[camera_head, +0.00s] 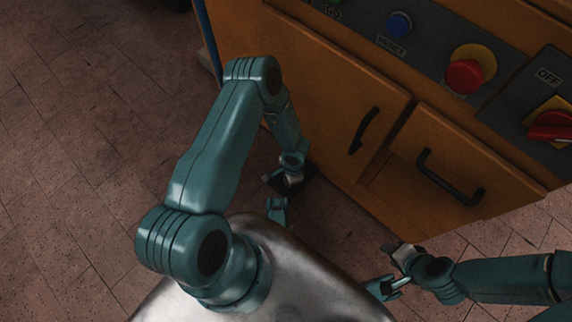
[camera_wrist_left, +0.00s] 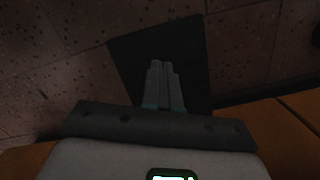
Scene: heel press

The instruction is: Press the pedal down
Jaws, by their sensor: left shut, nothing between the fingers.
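The pedal is a dark, flat rectangular plate (camera_wrist_left: 190,42) low near the floor in the left wrist view. In the head view its dark edge (camera_head: 307,177) shows beside my left wrist, at the foot of the orange cabinet. My left gripper (camera_wrist_left: 160,64) is shut and empty, its fingers pointing down over the plate. Whether the fingertips touch the pedal or hang above it, I cannot tell. In the head view my left wrist hides part of the pedal. My right gripper (camera_head: 397,280) is at the lower right, well apart from the pedal; its finger opening is unclear.
The orange cabinet (camera_head: 330,90) stands just behind the pedal, with black handles (camera_head: 365,130) on its front. Above are a blue button (camera_head: 400,24), a red button (camera_head: 464,76) and a red switch (camera_head: 550,125). The tiled floor (camera_head: 75,130) is clear at left.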

